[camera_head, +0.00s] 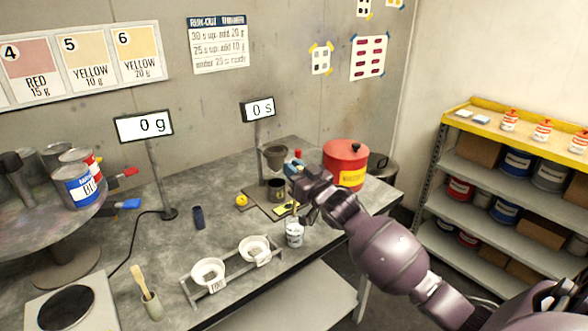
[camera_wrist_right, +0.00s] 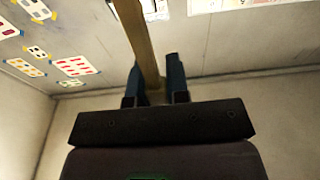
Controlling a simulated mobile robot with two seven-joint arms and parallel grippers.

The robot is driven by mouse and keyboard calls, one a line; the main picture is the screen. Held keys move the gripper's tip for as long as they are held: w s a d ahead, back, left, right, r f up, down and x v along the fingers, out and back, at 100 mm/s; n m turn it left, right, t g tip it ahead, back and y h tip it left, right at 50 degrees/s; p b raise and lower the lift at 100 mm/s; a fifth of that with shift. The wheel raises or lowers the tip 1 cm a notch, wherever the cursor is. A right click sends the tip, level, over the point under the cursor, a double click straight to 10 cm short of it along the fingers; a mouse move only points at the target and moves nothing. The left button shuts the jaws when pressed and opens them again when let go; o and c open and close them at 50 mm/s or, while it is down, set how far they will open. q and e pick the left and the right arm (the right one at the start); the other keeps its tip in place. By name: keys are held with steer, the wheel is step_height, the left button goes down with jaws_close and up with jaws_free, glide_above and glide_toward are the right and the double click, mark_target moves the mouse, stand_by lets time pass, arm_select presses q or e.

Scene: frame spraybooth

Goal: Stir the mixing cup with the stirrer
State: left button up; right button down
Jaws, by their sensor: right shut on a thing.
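The mixing cup (camera_head: 294,238), a small white cup with dark marks, stands near the front edge of the grey bench in the head view. My right gripper (camera_head: 294,188) is above it, shut on the stirrer. In the wrist view, the stirrer (camera_wrist_right: 138,42) is a flat wooden stick between the dark blue fingers (camera_wrist_right: 157,85). In the head view, a short length of it shows just above the cup's mouth; whether its tip is inside cannot be told. My left gripper is not in view.
A rack with two white strainers (camera_head: 208,274) stands left of the cup. A pot with a wooden-handled tool (camera_head: 150,305) is further left. A red can (camera_head: 344,160) and a funnel stand (camera_head: 274,158) are behind. A dark cylinder (camera_head: 198,216) stands mid-bench.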

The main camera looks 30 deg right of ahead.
steer(key=shift+s+f+b, duration=0.1)
steer(key=shift+f+b, duration=0.75)
steer(key=shift+f, duration=1.1)
steer(key=shift+s+f+b, duration=0.15)
steer(key=shift+f+b, duration=0.55)
steer(key=shift+f, duration=0.95)
steer(key=shift+f+b, duration=0.4)
steer(key=shift+f, duration=0.5)
steer(key=shift+d, duration=0.1)
